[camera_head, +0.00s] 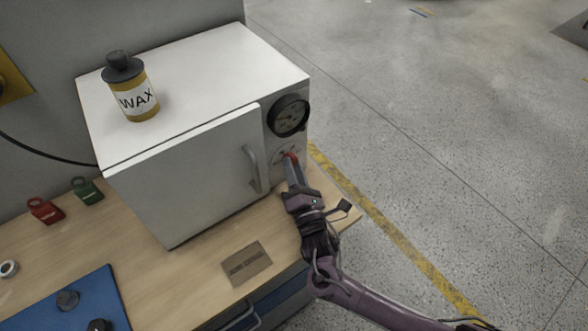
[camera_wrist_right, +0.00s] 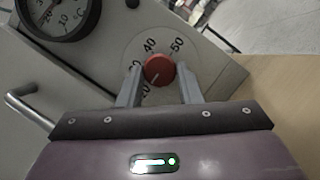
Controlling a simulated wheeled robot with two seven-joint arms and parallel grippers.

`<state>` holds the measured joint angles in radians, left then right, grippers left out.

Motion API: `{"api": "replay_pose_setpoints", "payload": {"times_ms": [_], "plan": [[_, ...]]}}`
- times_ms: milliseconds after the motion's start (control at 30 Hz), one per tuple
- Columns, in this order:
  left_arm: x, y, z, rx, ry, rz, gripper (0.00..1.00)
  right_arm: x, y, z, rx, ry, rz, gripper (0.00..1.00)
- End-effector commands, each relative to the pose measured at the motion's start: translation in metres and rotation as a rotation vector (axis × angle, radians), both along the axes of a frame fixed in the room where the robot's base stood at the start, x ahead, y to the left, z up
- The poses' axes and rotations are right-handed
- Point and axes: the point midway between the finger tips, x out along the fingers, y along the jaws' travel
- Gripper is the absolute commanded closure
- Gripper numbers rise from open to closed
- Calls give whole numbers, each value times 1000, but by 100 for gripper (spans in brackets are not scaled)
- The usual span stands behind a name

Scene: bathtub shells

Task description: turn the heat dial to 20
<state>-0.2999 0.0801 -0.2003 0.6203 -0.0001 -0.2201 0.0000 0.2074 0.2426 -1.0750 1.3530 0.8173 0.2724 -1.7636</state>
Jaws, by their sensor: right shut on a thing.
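The heat dial (camera_wrist_right: 159,70) is a small red knob on the front of a white box-shaped oven (camera_head: 190,85), below a round black gauge (camera_head: 288,116). In the right wrist view its white pointer line points down and left, near the 20 mark, which a finger partly hides. The marks 40 and 50 show above the knob. My right gripper (camera_head: 290,160) reaches the dial from the front. In the right wrist view its two fingers (camera_wrist_right: 159,85) stand on either side of the knob, shut on it. My left gripper is not in view.
A WAX bottle (camera_head: 134,92) stands on the oven's top. The oven door handle (camera_head: 252,168) is just left of my right gripper.

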Motion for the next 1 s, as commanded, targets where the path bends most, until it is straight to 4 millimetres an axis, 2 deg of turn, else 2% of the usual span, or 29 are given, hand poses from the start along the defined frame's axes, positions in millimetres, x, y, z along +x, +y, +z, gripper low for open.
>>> {"api": "replay_pose_setpoints", "payload": {"times_ms": [300,333,500,833,1000], "plan": [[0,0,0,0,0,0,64,-1,0,-2,-4,2,2,91],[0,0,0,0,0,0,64,-1,0,-2,-4,2,2,67],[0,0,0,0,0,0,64,0,0,-1,-3,2,1,46],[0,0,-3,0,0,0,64,-3,-1,-3,-2,2,1,46],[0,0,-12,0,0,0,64,-23,-7,-7,-3,3,3,46]]}}
